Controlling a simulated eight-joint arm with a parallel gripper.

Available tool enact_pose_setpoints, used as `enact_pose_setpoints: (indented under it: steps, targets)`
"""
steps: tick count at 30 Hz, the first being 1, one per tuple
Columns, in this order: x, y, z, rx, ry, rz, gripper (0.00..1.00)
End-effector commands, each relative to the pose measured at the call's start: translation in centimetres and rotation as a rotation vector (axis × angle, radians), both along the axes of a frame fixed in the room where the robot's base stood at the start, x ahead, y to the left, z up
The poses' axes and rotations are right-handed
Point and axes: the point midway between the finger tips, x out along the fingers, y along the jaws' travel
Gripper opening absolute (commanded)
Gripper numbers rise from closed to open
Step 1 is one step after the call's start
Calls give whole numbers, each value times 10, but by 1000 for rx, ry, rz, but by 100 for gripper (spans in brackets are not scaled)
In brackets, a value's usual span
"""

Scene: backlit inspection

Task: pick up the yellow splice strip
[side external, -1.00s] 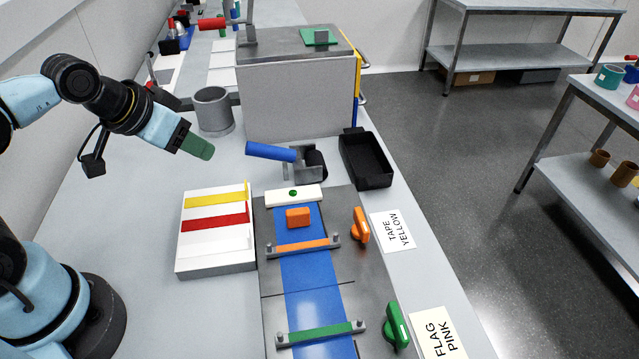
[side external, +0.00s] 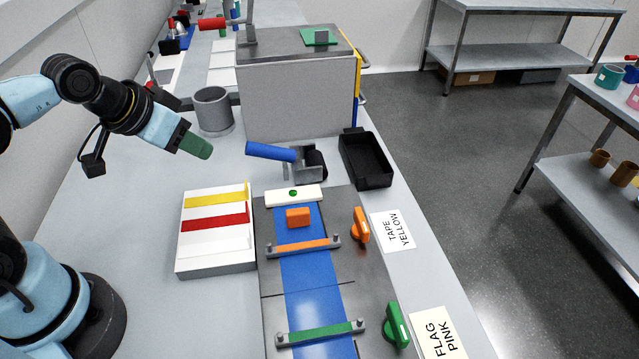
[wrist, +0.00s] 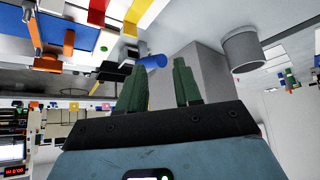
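The yellow splice strip (side external: 214,199) lies across the far end of the white rack (side external: 215,264) in the side external view. A red strip (side external: 214,222) lies parallel to it, nearer the camera. The yellow strip also shows at the top of the wrist view (wrist: 136,11), beside the red one. My gripper (side external: 208,152) has green fingers and hangs above the bench, behind and above the rack, clear of the strip. In the wrist view its two fingers (wrist: 156,66) stand apart with nothing between them.
Right of the rack is a plate with blue film (side external: 308,265), clamp bars, and orange (side external: 360,225) and green (side external: 396,325) knobs. A blue-handled tool (side external: 270,152), black tray (side external: 366,160), grey cup (side external: 213,110) and large grey box (side external: 298,98) stand behind. Bench left of the rack is clear.

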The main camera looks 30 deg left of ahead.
Motion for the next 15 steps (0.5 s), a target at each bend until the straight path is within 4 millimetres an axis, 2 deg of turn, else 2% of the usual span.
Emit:
enact_pose_setpoints:
  steps: [9, 15]
  targets:
    - [2, -1, 2, -17, 21, 21, 34]
    - [16, -11, 14, -123, 171, 177, 34]
